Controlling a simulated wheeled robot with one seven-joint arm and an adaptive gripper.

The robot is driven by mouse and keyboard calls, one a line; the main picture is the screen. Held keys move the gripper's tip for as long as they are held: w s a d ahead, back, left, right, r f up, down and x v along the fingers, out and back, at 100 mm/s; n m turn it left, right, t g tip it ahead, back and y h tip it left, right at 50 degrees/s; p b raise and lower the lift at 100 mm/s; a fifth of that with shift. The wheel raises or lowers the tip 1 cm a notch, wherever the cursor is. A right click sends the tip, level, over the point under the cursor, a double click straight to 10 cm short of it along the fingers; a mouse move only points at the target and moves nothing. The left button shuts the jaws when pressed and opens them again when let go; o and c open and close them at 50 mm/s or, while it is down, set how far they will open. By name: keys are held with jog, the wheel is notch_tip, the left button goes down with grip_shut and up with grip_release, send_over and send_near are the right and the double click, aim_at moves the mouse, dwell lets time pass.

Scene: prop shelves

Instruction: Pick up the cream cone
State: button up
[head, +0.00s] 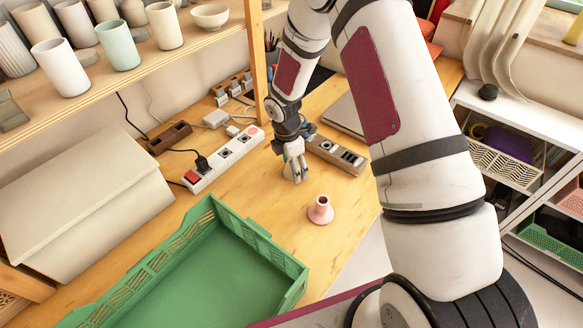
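A small cone-shaped piece (320,211) with a wide round base and a narrow, open-looking top stands upright on the wooden table. It looks pale pink to cream and is the only cone I can make out. My gripper (296,178) points down over the table, behind and slightly left of the cone, apart from it. The fingers are small in the view, and I cannot tell whether they are open or shut. Nothing is clearly seen between them.
A green crate (290,262) stands at the front left of the cone. A white power strip (225,160) lies left of my gripper, and a grey-brown strip (337,153) lies right of it. A shelf of cups (120,46) is at upper left. Bare table surrounds the cone.

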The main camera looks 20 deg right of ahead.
jog(key=c, duration=1)
jog(key=shift+r, duration=0.1)
